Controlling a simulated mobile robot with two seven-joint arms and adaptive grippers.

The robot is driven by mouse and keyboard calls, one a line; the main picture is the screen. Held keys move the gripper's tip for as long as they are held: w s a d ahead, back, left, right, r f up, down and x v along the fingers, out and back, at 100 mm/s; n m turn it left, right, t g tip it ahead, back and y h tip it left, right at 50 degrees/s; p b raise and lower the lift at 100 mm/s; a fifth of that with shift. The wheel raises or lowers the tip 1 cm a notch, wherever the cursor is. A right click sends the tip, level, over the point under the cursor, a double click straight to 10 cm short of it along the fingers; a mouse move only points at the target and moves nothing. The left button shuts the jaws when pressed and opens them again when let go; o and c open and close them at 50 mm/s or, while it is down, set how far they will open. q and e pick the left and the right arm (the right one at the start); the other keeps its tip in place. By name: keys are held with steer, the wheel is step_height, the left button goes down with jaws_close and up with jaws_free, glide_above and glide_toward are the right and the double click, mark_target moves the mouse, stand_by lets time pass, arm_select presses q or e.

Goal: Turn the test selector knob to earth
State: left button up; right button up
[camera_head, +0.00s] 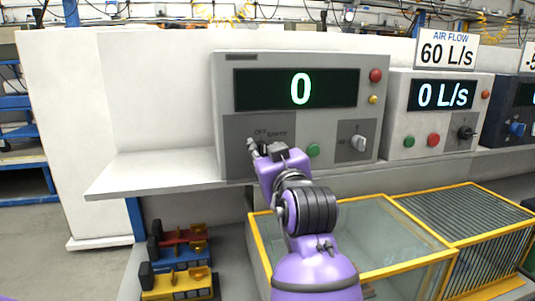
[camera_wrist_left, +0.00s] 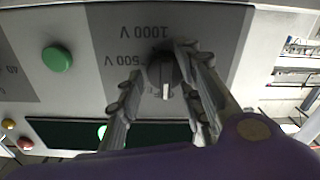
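The test selector knob (camera_wrist_left: 162,72) is dark with a white pointer mark and sits on the grey panel of the tester (camera_head: 228,85). In the left wrist view the panel appears upside down, and the pointer mark faces down the picture. My left gripper (camera_head: 262,147) is at the knob in the head view and largely hides it. In the wrist view, the left gripper's fingers (camera_wrist_left: 158,78) are spread on either side of the knob; whether the right-hand finger touches it is unclear. OFF and EARTH labels show above the gripper in the head view. My right gripper is not in view.
A green button (camera_head: 313,150) and a second knob (camera_head: 358,143) are right of my gripper. The display (camera_head: 265,90) reads 0. An air-flow unit (camera_head: 398,105) stands to the right. A yellow-framed glass box (camera_head: 415,259) lies below. The shelf (camera_head: 150,172) to the left is clear.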

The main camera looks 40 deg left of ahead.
arm_select(q)
steer(key=c, duration=0.6)
steer(key=shift+r, duration=0.1)
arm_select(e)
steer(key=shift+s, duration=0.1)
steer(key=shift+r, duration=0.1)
arm_select(q)
steer(key=m+p, duration=0.8)
steer(key=m, duration=0.1)
steer(key=shift+m+p, duration=0.3)
steer(key=shift+m, duration=0.1)
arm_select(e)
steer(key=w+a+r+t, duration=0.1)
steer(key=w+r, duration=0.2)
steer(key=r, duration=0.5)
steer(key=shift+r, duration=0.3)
arm_select(q)
steer(key=shift+f, duration=0.3)
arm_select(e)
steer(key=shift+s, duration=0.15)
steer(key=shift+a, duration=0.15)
